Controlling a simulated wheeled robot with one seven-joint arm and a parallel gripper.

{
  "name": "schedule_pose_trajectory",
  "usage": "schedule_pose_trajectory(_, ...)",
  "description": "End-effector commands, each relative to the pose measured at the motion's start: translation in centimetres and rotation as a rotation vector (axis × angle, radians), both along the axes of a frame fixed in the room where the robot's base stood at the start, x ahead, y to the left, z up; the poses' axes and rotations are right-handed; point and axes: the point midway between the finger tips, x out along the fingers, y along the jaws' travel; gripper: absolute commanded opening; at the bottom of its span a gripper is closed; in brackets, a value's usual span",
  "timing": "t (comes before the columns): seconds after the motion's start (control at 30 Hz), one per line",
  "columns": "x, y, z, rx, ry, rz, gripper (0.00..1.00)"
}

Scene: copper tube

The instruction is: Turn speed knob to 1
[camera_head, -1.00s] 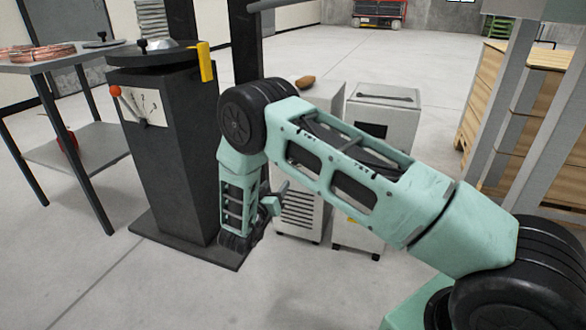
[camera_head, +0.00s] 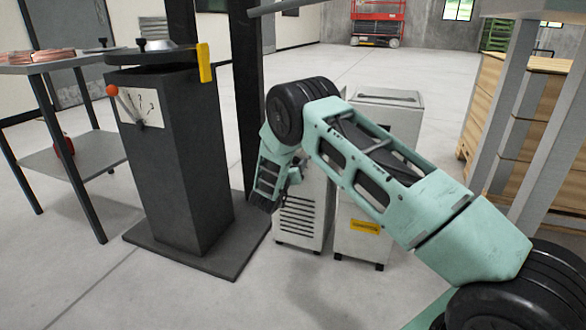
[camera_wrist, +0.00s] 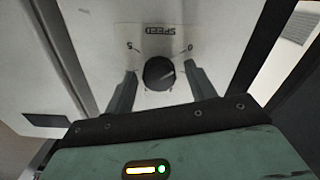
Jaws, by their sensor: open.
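The speed knob (camera_wrist: 159,73) is a round black dial on a pale panel (camera_wrist: 108,36) in the wrist view. The panel reads "SPEED" above the knob, with a 5 and a 0 on either side; the lettering appears upside down. A light pointer line on the knob slants towards the 0 side. My gripper (camera_wrist: 162,88) is open, with one finger on each side of the knob and gaps between. Whether the fingertips reach its depth is unclear. In the head view my arm hides the knob.
A dark pedestal (camera_head: 180,165) with an orange-tipped lever (camera_head: 112,90) stands left of my arm. A side table (camera_head: 62,58) with copper coils is further left. Two light cabinets (camera_head: 388,115) stand behind my arm. Wooden crates (camera_head: 490,115) are at right.

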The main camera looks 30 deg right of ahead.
Motion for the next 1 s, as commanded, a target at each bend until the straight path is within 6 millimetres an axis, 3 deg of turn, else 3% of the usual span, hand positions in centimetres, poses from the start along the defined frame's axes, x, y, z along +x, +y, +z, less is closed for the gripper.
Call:
schedule_pose_trajectory(0.27, 0.11, -0.16, 0.07, 0.000, 0.000, 0.000, 0.55)
schedule_pose_trajectory(0.43, 0.09, -0.14, 0.06, 0.000, 0.000, 0.000, 0.14)
schedule_pose_trajectory(0.47, 0.09, -0.14, 0.06, 0.000, 0.000, 0.000, 0.10)
schedule_pose_trajectory(1.0, 0.02, -0.18, 0.19, 0.086, -0.113, -0.001, 0.11)
